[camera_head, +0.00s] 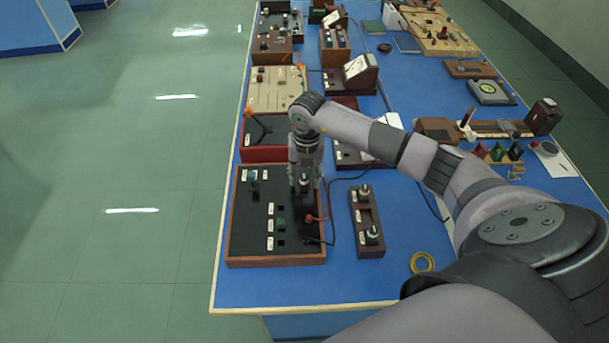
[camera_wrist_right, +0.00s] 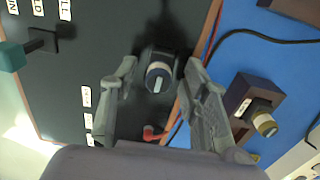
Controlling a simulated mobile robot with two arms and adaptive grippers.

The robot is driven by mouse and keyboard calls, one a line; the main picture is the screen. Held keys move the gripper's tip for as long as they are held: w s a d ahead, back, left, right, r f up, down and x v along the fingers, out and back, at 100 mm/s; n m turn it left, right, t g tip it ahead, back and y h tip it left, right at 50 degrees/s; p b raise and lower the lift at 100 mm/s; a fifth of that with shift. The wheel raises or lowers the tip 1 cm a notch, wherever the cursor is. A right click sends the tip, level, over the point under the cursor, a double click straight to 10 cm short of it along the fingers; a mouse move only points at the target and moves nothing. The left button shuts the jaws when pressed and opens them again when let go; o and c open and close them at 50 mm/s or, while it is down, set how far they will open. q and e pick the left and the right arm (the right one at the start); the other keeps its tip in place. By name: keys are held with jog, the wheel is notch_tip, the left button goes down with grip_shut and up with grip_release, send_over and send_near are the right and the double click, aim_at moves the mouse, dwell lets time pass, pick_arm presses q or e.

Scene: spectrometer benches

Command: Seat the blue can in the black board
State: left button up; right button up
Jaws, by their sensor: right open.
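The black board (camera_head: 262,207) has a wooden frame and lies on the blue bench at the near left; its dark face also fills much of the right wrist view (camera_wrist_right: 85,75). My right gripper (camera_head: 304,187) points down over the board's right part. It is open, with its fingers on either side of a dark can with a pale top and a bluish band, the blue can (camera_wrist_right: 158,77). The can stands at the board; its lower end is hidden, so I cannot tell how deep it sits. My left gripper is not in view.
A wooden holder (camera_head: 366,218) with can-like parts stands to the right. A yellow ring (camera_head: 422,262) lies near it. More apparatus crowds the bench behind.

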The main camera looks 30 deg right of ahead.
notch_tip(320, 180, up, 12)
jog(key=shift+s+d, duration=0.15)
dwell(0.6)
dwell(0.5)
